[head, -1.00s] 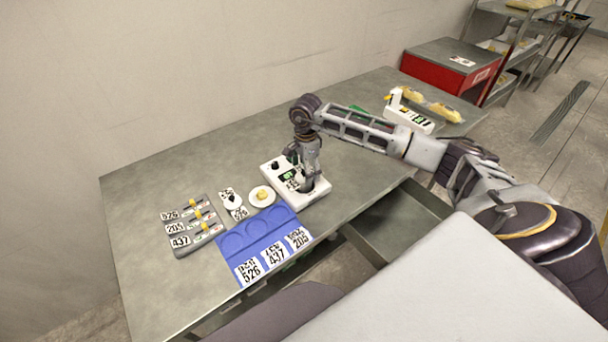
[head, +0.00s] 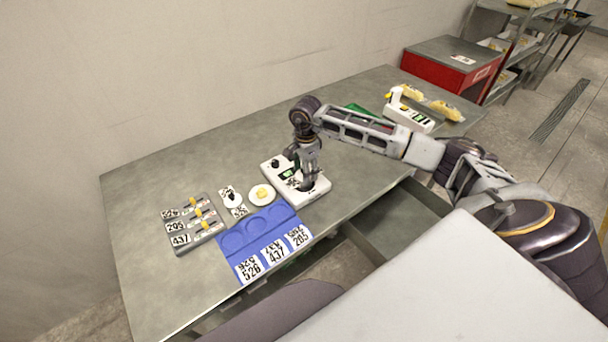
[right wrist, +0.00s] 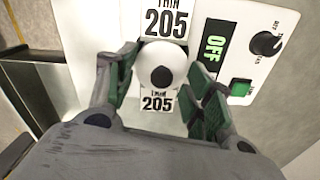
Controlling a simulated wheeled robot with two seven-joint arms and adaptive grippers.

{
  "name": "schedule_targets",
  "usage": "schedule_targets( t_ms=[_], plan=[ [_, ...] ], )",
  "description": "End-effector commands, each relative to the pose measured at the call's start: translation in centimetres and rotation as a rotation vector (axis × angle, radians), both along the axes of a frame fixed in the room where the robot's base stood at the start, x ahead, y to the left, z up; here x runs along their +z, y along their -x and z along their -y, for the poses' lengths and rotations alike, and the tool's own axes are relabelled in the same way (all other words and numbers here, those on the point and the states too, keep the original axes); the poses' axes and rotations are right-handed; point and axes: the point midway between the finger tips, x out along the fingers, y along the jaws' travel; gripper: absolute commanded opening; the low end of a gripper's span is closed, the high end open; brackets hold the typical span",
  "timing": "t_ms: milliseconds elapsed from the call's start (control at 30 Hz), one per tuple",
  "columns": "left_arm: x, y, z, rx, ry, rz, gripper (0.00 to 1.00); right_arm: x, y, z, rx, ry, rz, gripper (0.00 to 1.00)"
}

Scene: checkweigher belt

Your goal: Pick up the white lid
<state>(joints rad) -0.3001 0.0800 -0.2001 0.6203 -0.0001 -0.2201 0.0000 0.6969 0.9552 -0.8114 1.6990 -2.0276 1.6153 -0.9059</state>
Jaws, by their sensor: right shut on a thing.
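In the right wrist view my right gripper (right wrist: 160,95) is shut on a white round lid (right wrist: 150,55) with a black knob and a tag reading THIN 205. One green-padded finger is on each side of the lid. Whether the lid is clear of the surface below, I cannot tell. In the head view my right gripper (head: 304,178) points down over the white box device (head: 282,169), and the held lid is mostly hidden there. A second white piece with a dark knob (head: 233,199) stands by a label plate to the left. My left gripper is not in view.
The blue tray (head: 234,262) with round recesses and labels 526, 437 and 205 lies in front. Beside it are a white dish (head: 254,200) with a yellow piece and a grey slider panel (head: 187,248). The table's left end is clear. An open drawer is below.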

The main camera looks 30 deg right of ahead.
Motion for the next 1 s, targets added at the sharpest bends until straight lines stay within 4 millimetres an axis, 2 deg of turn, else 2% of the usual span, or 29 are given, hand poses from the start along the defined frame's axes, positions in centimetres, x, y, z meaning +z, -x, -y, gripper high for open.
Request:
schedule_targets(
  t_ms=[267,467,1000],
  plan=[
    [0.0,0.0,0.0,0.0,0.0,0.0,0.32,0.1,0.0,0.0,0.0,0.0,0.0,0.4],
    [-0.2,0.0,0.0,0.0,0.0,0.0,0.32,0.9,-0.1,0.0,0.0,0.0,0.003,0.4],
    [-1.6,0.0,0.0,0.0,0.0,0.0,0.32,8.0,-0.1,0.0,0.0,0.0,0.003,0.4]
  ],
)
